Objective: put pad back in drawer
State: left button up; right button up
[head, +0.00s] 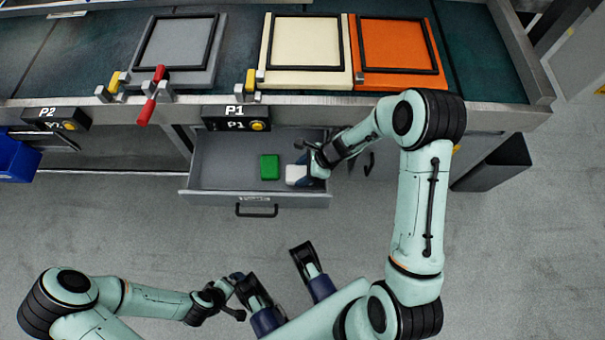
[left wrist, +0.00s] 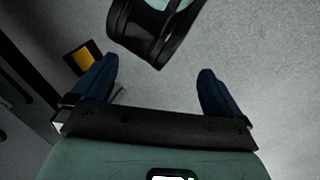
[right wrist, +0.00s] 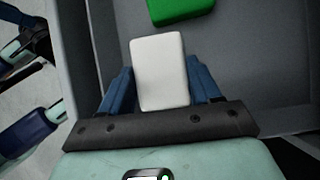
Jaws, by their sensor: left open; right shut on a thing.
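The white pad (right wrist: 160,72) is a small white block with rounded edges. My right gripper (right wrist: 160,85) is shut on it, with one blue finger on each side. In the head view the pad (head: 297,175) is at the right end of the open grey drawer (head: 222,178). My right gripper (head: 307,171) is over that end. I cannot tell whether the pad touches the drawer floor. My left gripper (left wrist: 157,90) is open and empty, away from the drawer. In the head view it is low, left of centre (head: 237,288).
A green block (head: 269,167) lies in the drawer, left of the white pad; it also shows in the right wrist view (right wrist: 182,8). The bench (head: 380,99) overhangs the drawer's back. A blue bin (head: 17,160) is at far left.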

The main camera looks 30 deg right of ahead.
notch_tip(320, 180, down, 3)
jog(key=shift+r+b, duration=0.2)
jog(key=shift+b, duration=0.1)
pick_arm(q)
jog(key=shift+w+a+f, duration=0.35)
jog(key=shift+w+f, duration=0.2)
jog(key=shift+w, duration=0.2)
pick_arm(e)
jog(key=shift+r, duration=0.1)
jog(key=o, duration=1.1)
pick_arm(q)
jog(key=s+d+r+g+p, duration=0.1)
jog(key=s+d+r+p, duration=0.1)
jog(key=s+r+p, duration=0.2)
jog(key=shift+s+d+r+g+h, duration=0.3)
jog(key=shift+s+d+r, duration=0.1)
jog(key=shift+s, duration=0.6)
pick_arm(e)
jog(key=v, duration=1.2)
